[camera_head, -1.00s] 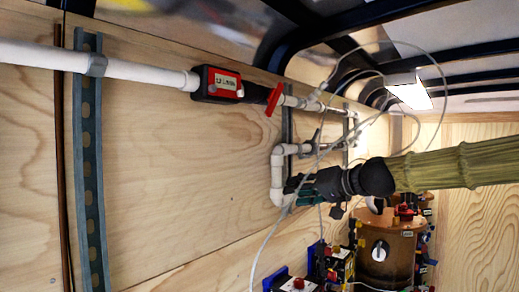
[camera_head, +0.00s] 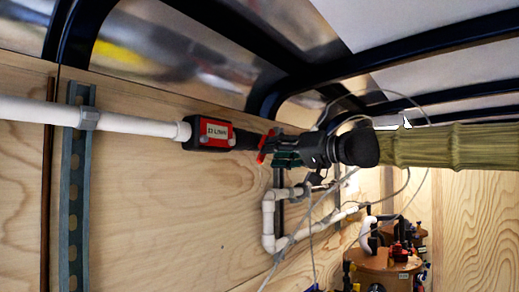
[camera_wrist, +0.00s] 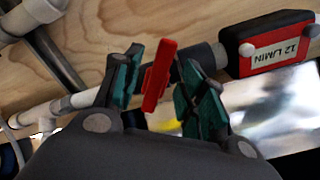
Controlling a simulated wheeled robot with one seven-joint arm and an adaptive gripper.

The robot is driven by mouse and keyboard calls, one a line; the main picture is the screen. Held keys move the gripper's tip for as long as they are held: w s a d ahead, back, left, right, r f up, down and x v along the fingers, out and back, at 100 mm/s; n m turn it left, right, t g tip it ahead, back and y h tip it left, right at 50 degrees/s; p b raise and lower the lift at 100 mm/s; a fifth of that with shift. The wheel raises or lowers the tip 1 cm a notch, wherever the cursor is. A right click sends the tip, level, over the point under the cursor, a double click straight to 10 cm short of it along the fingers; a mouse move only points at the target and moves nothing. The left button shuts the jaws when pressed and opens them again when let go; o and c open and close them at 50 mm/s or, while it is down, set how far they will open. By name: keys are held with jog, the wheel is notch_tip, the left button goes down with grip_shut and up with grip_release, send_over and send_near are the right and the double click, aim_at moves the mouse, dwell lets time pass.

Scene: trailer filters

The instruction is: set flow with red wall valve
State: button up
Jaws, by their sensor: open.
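The red wall valve handle (camera_head: 264,146) sits on the white pipe along the plywood wall, to the right of a red and black flow meter (camera_head: 208,132). In the wrist view the red handle (camera_wrist: 158,80) stands between my gripper's two teal fingers, with gaps visible on both sides. My gripper (camera_head: 277,148) is open around the handle and not closed on it. In the head view the fingers partly hide the handle. The flow meter also shows at the upper right of the wrist view (camera_wrist: 268,45), its label upside down; its small digits are hard to read surely.
White pipework (camera_head: 268,225) with an elbow runs below the valve. A loose grey hose hangs near my wrist. A metal slotted rail (camera_head: 75,190) is at left. Copper-coloured tanks (camera_head: 385,265) stand lower right. Dark frame bars cross overhead.

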jog(key=shift+p+x, duration=0.75)
jog(key=shift+x, duration=1.65)
grip_shut()
